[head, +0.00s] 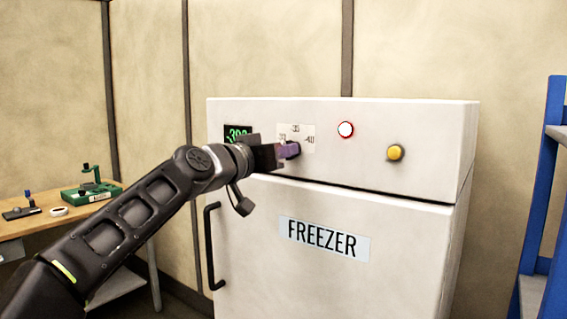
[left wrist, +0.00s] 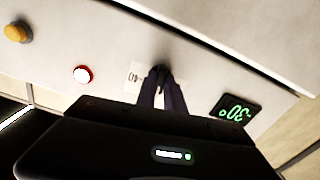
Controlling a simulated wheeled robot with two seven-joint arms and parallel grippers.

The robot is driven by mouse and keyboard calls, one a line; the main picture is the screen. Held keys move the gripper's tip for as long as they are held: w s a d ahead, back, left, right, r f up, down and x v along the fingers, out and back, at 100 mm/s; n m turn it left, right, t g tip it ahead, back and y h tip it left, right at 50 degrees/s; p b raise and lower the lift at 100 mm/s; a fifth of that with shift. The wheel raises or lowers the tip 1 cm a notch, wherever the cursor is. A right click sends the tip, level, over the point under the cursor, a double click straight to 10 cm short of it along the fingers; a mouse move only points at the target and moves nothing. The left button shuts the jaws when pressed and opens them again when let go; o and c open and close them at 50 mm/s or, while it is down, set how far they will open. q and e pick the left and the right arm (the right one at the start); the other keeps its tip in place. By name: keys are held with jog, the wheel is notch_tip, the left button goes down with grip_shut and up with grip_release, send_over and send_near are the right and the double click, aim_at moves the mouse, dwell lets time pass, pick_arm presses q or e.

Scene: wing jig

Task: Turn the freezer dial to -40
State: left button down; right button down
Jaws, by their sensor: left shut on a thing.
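The white freezer (head: 320,215) stands ahead with a FREEZER label (head: 324,240) on its door. The dial (head: 293,149) is a dark knob on a pale scale plate (head: 309,131) on the upper panel; the plate's marks are small, and a 40 mark shows at its right. My left gripper (head: 284,151) is shut on the dial, and in the left wrist view its fingers (left wrist: 162,92) close around the dial (left wrist: 160,72). The fingers partly hide the dial, so its pointer cannot be read.
A red-rimmed white button (head: 345,129) and a yellow knob (head: 395,152) sit right of the dial. The black door handle (head: 212,245) is below my left arm. A wooden table (head: 40,222) with small tools stands at left, a blue rack (head: 545,200) at right.

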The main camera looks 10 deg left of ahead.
pick_arm(q)
jog(key=shift+d+m+b, duration=0.1)
jog(key=shift+m+b, duration=2.2)
jog(key=shift+m, duration=3.1)
jog(key=c, duration=1.4)
grip_release()
jog(key=shift+c, duration=0.2)
jog(key=shift+s, duration=0.1)
